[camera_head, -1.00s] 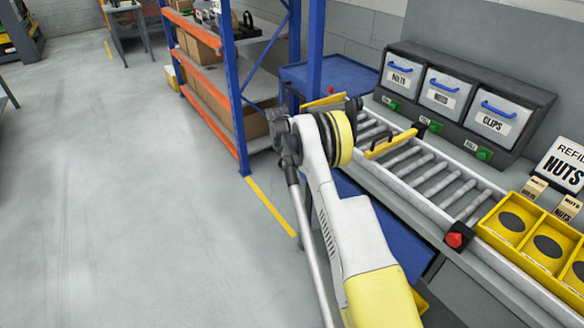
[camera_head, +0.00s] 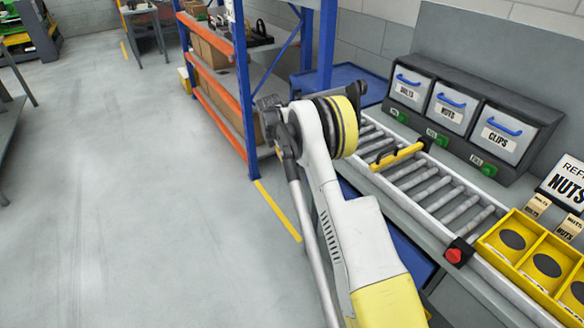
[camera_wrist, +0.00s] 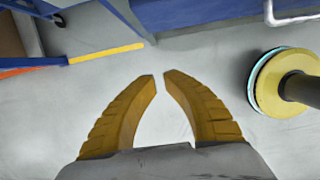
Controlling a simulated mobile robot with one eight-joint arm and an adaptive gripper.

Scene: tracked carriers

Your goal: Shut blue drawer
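The blue drawer (camera_head: 412,258) shows in the head view as a blue panel under the conveyor bench, mostly hidden behind my arm. How far it stands out cannot be told. In the wrist view a blue panel (camera_wrist: 205,14) crosses the top right, likely the same drawer, with a pale bar (camera_wrist: 294,18) at the corner. My gripper (camera_wrist: 159,75) points toward the floor beside this panel. Its two yellow fingers are a little apart at the tips with nothing between them. In the head view the fingers are hidden behind my wrist.
A roller conveyor (camera_head: 437,193) with a yellow handle bar (camera_head: 397,156) runs along the bench. Labelled bins (camera_head: 505,135), a red button (camera_head: 454,255) and a yellow tray (camera_head: 511,262) sit there. A blue-and-orange shelf (camera_head: 246,100) stands behind my arm.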

